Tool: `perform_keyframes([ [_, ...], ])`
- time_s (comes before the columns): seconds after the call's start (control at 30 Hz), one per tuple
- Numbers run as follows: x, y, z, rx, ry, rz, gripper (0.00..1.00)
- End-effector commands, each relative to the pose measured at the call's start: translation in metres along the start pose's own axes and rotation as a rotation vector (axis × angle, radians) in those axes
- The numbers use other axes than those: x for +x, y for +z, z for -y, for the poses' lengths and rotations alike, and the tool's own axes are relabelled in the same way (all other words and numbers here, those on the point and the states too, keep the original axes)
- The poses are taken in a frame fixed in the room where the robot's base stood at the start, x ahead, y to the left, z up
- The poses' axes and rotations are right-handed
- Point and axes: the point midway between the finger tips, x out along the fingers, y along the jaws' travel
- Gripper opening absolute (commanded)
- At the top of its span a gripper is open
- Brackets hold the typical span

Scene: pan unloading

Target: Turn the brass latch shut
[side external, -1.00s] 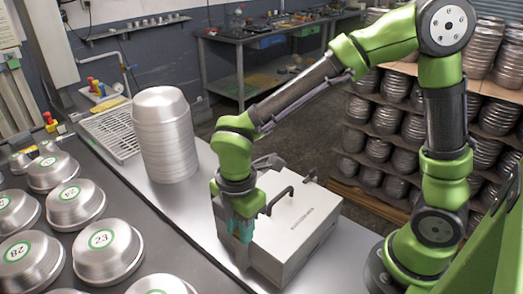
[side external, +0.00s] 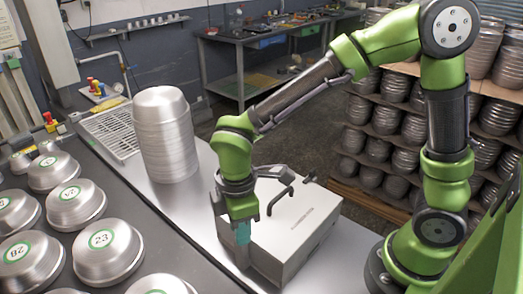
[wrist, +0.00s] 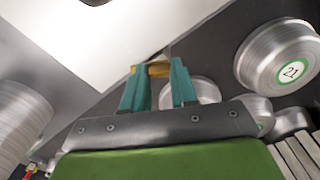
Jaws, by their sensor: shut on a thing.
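The brass latch (wrist: 152,70) shows in the wrist view between the teal fingertips of my gripper (wrist: 157,78), at the edge of a pale box. My gripper is shut on it. In the side view my gripper (side external: 242,240) points down at the near left side of the grey-white box (side external: 300,222); the latch is hidden there behind the fingers. The box has a flat lid with small print and a dark handle (side external: 281,194) on top. The box lid (wrist: 75,35) fills the upper left of the wrist view. I cannot tell the latch's exact angle.
A tall stack of metal pans (side external: 165,135) stands behind the box on the grey bench. Several numbered pans (side external: 107,250) sit upside down on the dark surface at left. Shelves of stacked pans (side external: 380,135) stand at the right. The bench between the stack and box is clear.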

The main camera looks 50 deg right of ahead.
Motion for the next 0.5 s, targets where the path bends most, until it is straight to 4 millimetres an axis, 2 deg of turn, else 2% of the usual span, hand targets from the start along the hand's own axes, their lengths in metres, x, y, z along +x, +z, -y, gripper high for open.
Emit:
perform_keyframes([
  [0.5,-0.0012,-0.0006,0.0002,0.489,0.001,-0.002,0.0],
])
